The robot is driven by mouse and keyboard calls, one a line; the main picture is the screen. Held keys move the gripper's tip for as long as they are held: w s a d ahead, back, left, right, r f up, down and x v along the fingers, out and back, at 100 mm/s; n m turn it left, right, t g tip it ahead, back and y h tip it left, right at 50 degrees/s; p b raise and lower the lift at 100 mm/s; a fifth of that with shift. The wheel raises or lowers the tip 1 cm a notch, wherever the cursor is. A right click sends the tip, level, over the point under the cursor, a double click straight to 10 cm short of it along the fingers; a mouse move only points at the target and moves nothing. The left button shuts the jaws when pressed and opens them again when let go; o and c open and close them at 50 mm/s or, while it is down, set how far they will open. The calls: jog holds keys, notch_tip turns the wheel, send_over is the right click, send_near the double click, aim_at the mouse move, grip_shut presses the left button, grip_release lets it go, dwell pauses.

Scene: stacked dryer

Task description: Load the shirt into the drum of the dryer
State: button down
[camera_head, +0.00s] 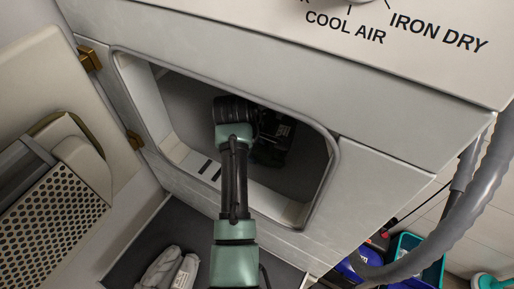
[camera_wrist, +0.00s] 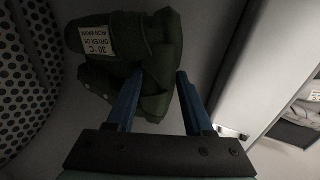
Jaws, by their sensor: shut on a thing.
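The dark green folded shirt (camera_wrist: 160,50) with a white care label is between the blue fingers of my gripper (camera_wrist: 160,84) in the wrist view. My gripper is shut on it. In the head view my arm reaches through the opening of the white dryer (camera_head: 390,180), and my gripper (camera_head: 272,145) is a dark shape inside, where the shirt cannot be made out clearly. In the wrist view a dark perforated drum wall (camera_wrist: 25,85) curves at the left, a little apart from the shirt.
The dryer door (camera_head: 40,85) with a perforated vent stands open at the left on brass hinges. The opening's rim (camera_head: 320,185) surrounds my arm. Light folded items (camera_head: 170,270) lie below. A grey hose (camera_head: 475,195) and a teal bin (camera_head: 405,245) are at the right.

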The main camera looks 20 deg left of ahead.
jog(key=shift+p+x, duration=0.55)
jog(key=shift+x, duration=0.4)
jog(key=shift+s, duration=0.1)
jog(key=shift+f+b, duration=0.4)
jog(key=shift+f, duration=0.25)
jog(key=shift+c, duration=1.4)
grip_release()
